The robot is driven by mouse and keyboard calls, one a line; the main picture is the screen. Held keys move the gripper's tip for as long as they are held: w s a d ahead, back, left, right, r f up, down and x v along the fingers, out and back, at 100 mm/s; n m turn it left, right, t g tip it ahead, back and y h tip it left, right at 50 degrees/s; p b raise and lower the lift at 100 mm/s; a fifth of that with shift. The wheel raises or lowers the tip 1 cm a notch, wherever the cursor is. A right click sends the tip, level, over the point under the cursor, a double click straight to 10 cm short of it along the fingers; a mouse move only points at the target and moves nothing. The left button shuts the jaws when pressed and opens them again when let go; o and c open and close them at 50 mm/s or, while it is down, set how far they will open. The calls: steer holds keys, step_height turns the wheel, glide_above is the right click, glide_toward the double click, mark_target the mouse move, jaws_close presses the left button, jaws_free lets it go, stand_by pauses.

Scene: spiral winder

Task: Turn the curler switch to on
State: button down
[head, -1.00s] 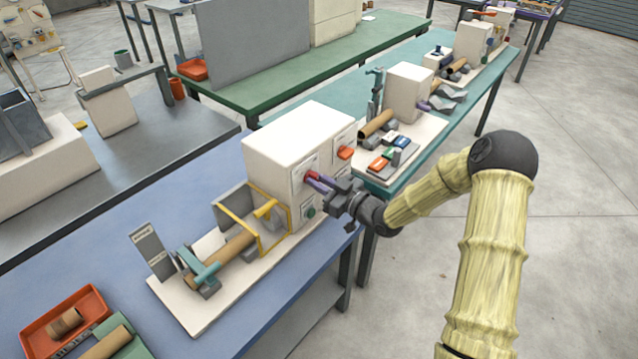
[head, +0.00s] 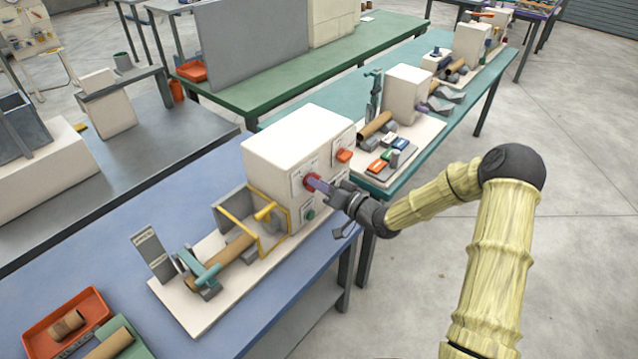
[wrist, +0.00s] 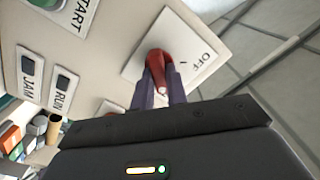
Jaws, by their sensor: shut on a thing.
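The curler switch is a red knob (head: 310,180) on the front of a white machine box (head: 290,135). In the wrist view the red knob (wrist: 157,62) sits on a white plate (wrist: 200,40) marked "OFF" with a short tick beside it. Any other mark on the plate is hidden or unreadable. My gripper (head: 318,183), with purple fingers, reaches the knob from the right. In the wrist view its fingers (wrist: 159,80) stand one on each side of the knob, shut on it. The knob's exact pointing is hard to tell.
A yellow guard frame (head: 287,222) and a brown roll (head: 235,247) lie left of the box. Open floor (head: 580,220) is at the right.

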stand_by(0.4)
steer(key=c, duration=1.4)
jaws_free()
steer(key=b+v, duration=0.3)
steer(key=v, duration=1.4)
steer(key=shift+d, duration=0.2)
steer(key=shift+s+f, duration=0.1)
steer(key=shift+f, duration=0.05)
